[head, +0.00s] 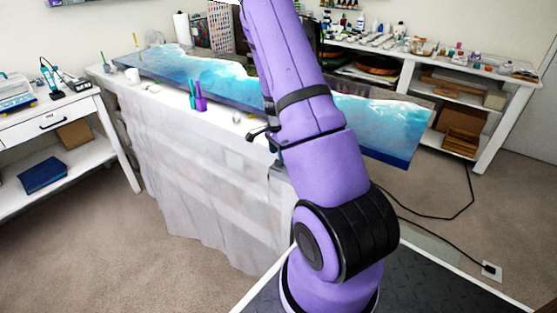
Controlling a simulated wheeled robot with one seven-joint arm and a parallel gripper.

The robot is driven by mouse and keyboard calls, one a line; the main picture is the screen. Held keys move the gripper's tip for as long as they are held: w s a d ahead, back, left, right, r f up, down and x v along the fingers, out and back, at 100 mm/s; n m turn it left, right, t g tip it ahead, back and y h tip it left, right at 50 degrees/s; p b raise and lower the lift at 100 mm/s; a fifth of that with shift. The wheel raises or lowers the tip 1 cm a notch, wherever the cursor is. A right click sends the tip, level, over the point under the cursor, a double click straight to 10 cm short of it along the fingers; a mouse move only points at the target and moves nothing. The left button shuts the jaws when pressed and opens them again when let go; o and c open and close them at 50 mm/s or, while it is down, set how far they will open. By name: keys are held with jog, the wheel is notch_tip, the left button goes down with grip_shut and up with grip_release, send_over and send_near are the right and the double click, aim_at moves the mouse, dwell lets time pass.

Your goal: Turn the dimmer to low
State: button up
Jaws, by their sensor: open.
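I cannot make out a dimmer in the head view. My purple arm rises through the middle of the head view and runs out at the top edge, so my gripper is out of view. The arm covers part of the long table and whatever lies behind it. A blue and white resin panel (200,75) lies along the table, showing on both sides of the arm.
A draped white table (190,160) stands left of my arm, with cups (195,100) on it. A desk (50,122) is at left, a shelf unit (500,92) at back right.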

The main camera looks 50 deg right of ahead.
aim_at(279, 163)
jog(key=shift+f, duration=1.85)
jog(key=shift+c, duration=0.4)
jog(key=shift+s, duration=0.1)
jog(key=c, duration=0.6)
jog(key=shift+o, duration=0.2)
jog(key=shift+n, duration=0.3)
jog(key=n, duration=0.8)
jog(key=shift+n, duration=0.4)
